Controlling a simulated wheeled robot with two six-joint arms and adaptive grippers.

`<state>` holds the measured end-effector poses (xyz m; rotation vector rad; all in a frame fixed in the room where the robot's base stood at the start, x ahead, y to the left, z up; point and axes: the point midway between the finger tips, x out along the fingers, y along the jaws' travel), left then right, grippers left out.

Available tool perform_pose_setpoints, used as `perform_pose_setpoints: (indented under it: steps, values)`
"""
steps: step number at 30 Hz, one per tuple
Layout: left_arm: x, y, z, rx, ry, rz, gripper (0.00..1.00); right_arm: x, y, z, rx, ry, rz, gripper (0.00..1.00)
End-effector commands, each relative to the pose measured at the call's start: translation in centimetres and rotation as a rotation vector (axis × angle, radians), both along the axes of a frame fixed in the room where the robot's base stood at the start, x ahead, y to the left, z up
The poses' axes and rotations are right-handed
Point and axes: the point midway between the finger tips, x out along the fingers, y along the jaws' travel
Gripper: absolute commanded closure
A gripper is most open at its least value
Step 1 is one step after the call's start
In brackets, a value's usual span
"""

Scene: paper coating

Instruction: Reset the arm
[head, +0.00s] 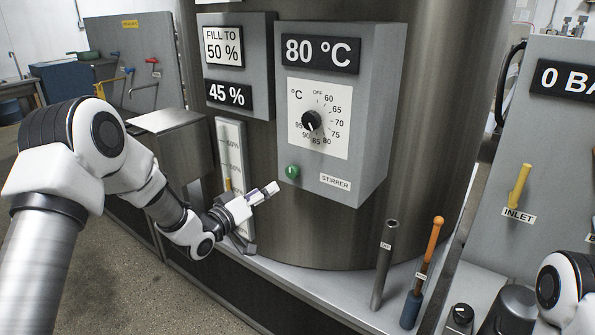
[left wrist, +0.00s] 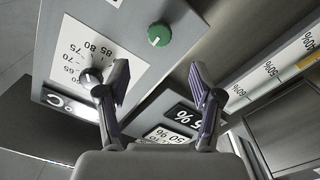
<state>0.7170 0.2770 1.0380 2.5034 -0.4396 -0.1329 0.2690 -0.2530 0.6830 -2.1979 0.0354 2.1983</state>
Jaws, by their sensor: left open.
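My left arm comes in from the left in the head view. Its gripper (head: 265,192) is in front of the tank, lower left of the green stirrer knob (head: 292,171), and does not touch it. In the left wrist view the two fingers of the left gripper (left wrist: 160,85) are apart with nothing between them. The green knob (left wrist: 160,34) shows beyond the fingertips there. The black temperature dial (head: 311,121) is on the grey control box (head: 372,100), under a display reading 80 °C. My right gripper is not in view; only a white part of my right arm shows at the lower right.
A level gauge (head: 230,150) stands behind the left gripper, below a 45 % display (head: 229,94). A grey tube (head: 385,262) and an orange-handled tool (head: 433,240) stand on the ledge. A yellow inlet lever (head: 519,185) is on the right panel.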

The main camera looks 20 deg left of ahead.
Motion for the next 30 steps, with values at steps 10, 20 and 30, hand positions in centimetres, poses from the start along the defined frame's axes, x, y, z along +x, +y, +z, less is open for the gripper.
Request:
perform_pose_setpoints:
  steps: [10, 20, 30]
  values:
    - [-5.1, -3.9, -14.6, 0.02, 0.284, -0.044, 0.34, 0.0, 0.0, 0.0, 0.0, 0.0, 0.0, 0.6]
    - [-27.5, -5.6, -34.2, 0.278, 0.973, -0.01, 0.34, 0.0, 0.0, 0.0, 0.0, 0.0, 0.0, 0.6]
    - [-45.1, -2.4, -35.5, 0.675, 1.428, -0.159, 0.34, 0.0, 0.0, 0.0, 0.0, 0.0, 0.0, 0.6]
